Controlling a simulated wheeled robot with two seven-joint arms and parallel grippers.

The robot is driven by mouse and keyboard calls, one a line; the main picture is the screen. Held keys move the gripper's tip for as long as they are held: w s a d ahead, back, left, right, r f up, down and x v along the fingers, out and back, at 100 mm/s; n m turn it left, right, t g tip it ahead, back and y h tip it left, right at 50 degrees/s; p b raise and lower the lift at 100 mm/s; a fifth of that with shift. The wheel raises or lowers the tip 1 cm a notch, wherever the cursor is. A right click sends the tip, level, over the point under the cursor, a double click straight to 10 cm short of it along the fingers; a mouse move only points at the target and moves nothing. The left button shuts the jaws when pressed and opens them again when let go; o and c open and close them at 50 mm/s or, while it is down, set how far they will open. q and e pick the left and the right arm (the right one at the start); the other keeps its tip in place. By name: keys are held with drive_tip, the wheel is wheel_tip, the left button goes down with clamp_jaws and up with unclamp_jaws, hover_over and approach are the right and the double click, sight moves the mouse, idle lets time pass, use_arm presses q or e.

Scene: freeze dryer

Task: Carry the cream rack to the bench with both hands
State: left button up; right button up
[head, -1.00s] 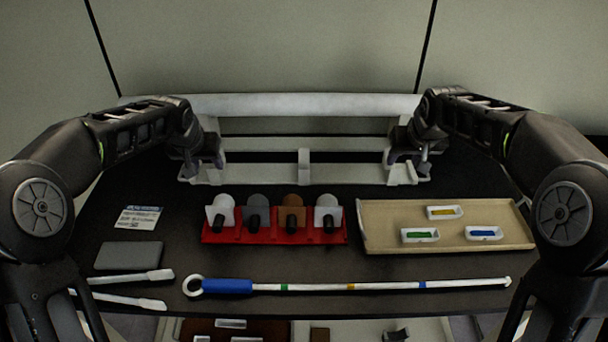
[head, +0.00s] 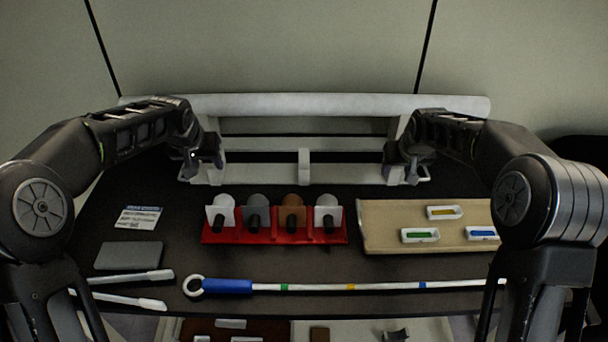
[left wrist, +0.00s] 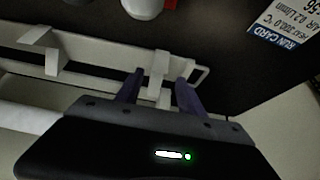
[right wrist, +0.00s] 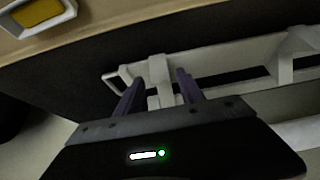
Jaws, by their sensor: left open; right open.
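The cream rack (head: 304,165) stands at the back of the dark bench, a long frame with a thick top bar, lower rails and a loop handle at each end. My left gripper (head: 206,165) is at its left end; in the left wrist view the open fingers (left wrist: 160,88) stand on either side of a cream upright (left wrist: 157,80). My right gripper (head: 412,165) is at its right end; in the right wrist view its open fingers (right wrist: 158,90) also straddle a cream upright (right wrist: 158,78). I cannot tell whether any finger touches the rack.
A red holder (head: 275,238) with several stoppered items stands mid-bench. A tan tray (head: 380,243) with small coloured-insert boats lies right. A blue-handled rod (head: 320,287) lies in front. A run card (head: 139,217), a grey pad (head: 129,256) and white tools (head: 130,278) lie left.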

sight(216, 181)
drive_tip(key=shift+x, duration=1.85)
use_arm(q)
drive_tip(key=shift+f, duration=0.1)
drive_tip(key=shift+x, duration=3.95)
use_arm(e)
drive_tip(key=shift+s, duration=0.1)
use_arm(q)
drive_tip(key=shift+c, duration=0.2)
clamp_jaws()
use_arm(e)
clamp_jaws()
